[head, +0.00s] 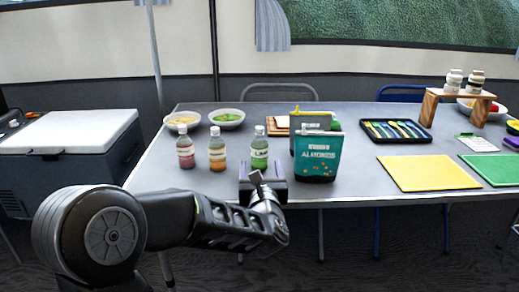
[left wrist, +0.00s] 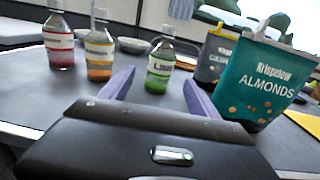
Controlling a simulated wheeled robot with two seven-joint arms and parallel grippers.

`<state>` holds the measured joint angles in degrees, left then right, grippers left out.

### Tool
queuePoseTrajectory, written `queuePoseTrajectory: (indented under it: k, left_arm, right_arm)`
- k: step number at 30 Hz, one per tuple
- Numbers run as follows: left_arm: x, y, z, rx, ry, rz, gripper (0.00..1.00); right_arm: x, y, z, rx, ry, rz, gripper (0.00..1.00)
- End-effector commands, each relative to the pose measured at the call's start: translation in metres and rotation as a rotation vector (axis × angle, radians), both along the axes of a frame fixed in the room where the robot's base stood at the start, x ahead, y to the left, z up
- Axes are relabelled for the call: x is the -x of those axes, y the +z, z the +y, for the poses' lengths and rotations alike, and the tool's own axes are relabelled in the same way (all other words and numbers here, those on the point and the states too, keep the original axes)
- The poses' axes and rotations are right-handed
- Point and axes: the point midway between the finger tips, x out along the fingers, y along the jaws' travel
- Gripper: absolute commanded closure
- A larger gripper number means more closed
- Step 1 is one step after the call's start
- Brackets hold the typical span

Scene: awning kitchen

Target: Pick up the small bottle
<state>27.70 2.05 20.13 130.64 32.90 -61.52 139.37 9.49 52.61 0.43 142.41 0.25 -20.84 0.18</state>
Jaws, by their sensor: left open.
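Three small clear bottles with white caps stand upright in a row near the table's front left: one with red contents (head: 185,152), one with orange (head: 217,153) and one with green (head: 259,150). My left gripper (head: 262,182) is at the table's front edge, just in front of the green bottle. In the left wrist view its purple fingers (left wrist: 158,80) are spread, and the green bottle (left wrist: 160,68) shows between them, a little beyond the tips. The red bottle (left wrist: 59,45) and orange bottle (left wrist: 99,50) stand left of the fingers. My right gripper is not seen.
A teal almonds bag (head: 317,158) stands close right of the green bottle, also beside the right finger in the wrist view. Two bowls (head: 228,118) sit behind the bottles. A cutlery tray (head: 396,131) and yellow mat (head: 428,173) lie farther right.

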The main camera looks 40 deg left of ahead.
Motion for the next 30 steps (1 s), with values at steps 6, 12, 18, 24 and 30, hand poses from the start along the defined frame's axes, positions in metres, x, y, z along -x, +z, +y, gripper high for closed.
queuePoseTrajectory:
  k: [6,12,18,24,30]
  left_arm:
    - [0.000,0.000,0.000,-0.001,-0.001,0.001,0.29]
    - [-0.012,-0.001,0.009,0.001,0.000,0.001,0.29]
    - [-0.021,0.000,0.016,-0.001,0.000,0.002,0.29]
    - [-0.021,0.000,0.016,-0.002,-0.001,0.001,0.29]
    - [-0.034,0.000,0.027,0.000,0.000,0.000,0.29]
  right_arm:
    - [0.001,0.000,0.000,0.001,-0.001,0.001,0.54]
    - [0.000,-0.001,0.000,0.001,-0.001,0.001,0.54]
    - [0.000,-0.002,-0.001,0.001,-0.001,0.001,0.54]
    - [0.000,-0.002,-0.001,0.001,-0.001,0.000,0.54]
    - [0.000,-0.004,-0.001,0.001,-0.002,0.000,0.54]
